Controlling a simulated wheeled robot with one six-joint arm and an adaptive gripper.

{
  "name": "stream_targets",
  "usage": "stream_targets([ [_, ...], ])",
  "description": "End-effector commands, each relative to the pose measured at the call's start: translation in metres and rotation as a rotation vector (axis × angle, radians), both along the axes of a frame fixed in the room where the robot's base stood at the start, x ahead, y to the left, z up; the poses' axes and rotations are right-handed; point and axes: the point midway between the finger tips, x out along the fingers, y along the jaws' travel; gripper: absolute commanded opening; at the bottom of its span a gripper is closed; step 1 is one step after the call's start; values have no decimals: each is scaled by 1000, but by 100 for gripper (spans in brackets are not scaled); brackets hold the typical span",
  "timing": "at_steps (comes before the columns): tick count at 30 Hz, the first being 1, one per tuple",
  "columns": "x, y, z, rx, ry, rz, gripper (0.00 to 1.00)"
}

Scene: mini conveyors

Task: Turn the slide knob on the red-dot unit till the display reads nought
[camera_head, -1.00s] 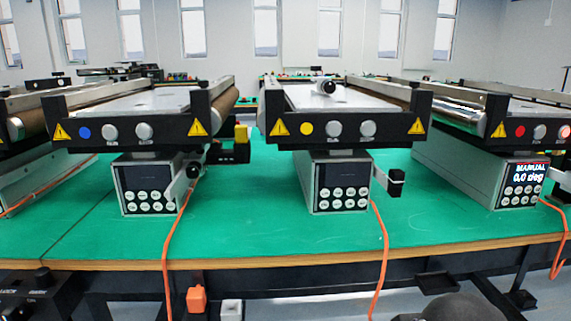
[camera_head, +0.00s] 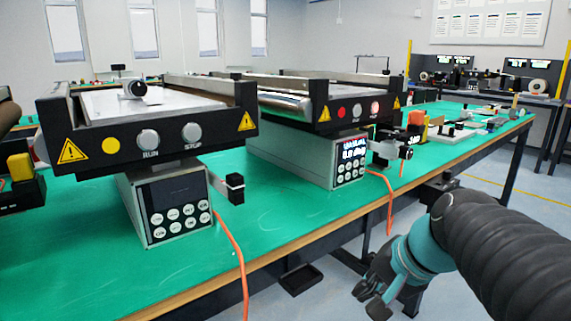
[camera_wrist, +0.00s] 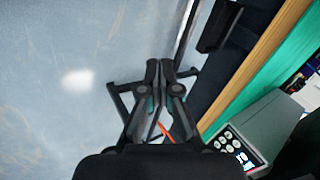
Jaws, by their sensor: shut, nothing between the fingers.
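The red-dot unit (camera_head: 324,114) stands right of the yellow-dot unit on the green table, its red dot on the black front bar. Its lit display (camera_head: 354,149) has small text that looks like 0.0 deg, too blurred to be sure. A black slide knob (camera_head: 405,152) sticks out at the right of its control box. In the wrist view, a control box with a lit display (camera_wrist: 245,158) shows at lower right; no knob is clear there. My gripper (camera_wrist: 158,66) is shut and empty, over the floor beside the table edge; in the head view it (camera_head: 369,297) is low at right.
The yellow-dot unit (camera_head: 150,146) is at left, its own black knob (camera_head: 235,188) at its side. Orange cables (camera_head: 240,262) hang over the table's wooden front edge (camera_head: 215,277). A black tray (camera_head: 301,278) is below the edge. Open floor (camera_head: 500,180) lies right.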

Motion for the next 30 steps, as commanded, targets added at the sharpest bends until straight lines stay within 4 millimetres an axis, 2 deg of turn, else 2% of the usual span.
stream_targets([
  [1,23,-6,5,103,22,-83,0],
  [5,80,-22,34,399,61,-280,0],
  [8,124,-46,58,630,81,-408,0],
  [12,180,-97,91,949,91,-548,0],
  [15,207,-138,112,1143,88,-606,0],
  [18,224,-174,127,1293,80,-638,0],
  [22,234,-206,140,1418,70,-655,0],
  [26,238,-219,146,1471,66,-658,0],
  [30,244,-216,147,1480,66,-656,0],
])
